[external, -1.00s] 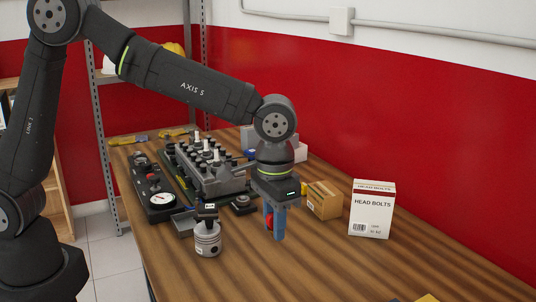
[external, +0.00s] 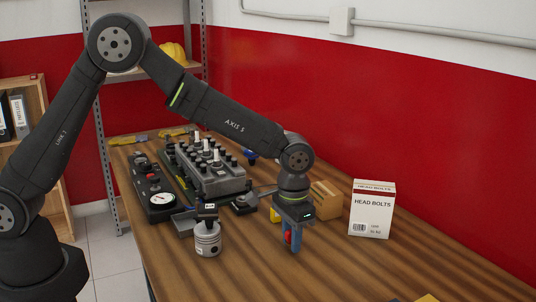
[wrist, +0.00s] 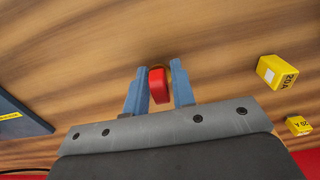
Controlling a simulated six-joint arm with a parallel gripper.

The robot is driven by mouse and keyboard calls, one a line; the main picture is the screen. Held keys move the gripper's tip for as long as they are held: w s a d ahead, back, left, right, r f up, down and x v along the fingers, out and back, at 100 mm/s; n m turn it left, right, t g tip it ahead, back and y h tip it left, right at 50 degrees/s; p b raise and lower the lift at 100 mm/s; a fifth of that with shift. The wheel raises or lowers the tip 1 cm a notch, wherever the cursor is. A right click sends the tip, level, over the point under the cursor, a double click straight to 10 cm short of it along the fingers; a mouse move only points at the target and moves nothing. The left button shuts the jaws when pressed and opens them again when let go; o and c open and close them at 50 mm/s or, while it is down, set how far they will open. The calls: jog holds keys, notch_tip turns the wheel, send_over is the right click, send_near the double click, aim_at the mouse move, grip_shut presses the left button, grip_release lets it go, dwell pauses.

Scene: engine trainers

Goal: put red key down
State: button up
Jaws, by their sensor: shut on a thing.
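My gripper (external: 292,242) is over the wooden bench, to the right of the piston and in front of the cardboard box. It is shut on the red key (wrist: 159,86), which shows as a red piece between the two blue fingers in the wrist view. In the external view the red key (external: 287,237) is partly hidden by the fingers. The fingertips are low over the bench top (external: 350,270); I cannot tell whether the key touches the wood.
A piston (external: 208,241) stands to the left, by the engine trainer (external: 213,178). A HEAD BOLTS box (external: 371,209) and a cardboard box (external: 326,200) stand to the right. Yellow 20 A blocks (wrist: 277,71) lie near my gripper. The bench front is mostly clear.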

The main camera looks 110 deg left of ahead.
jog(key=shift+f, duration=0.15)
jog(key=o, duration=1)
jog(key=shift+c, duration=0.2)
jog(key=shift+o, duration=1)
notch_tip(320, 180, up, 12)
jog(key=shift+r, duration=0.2)
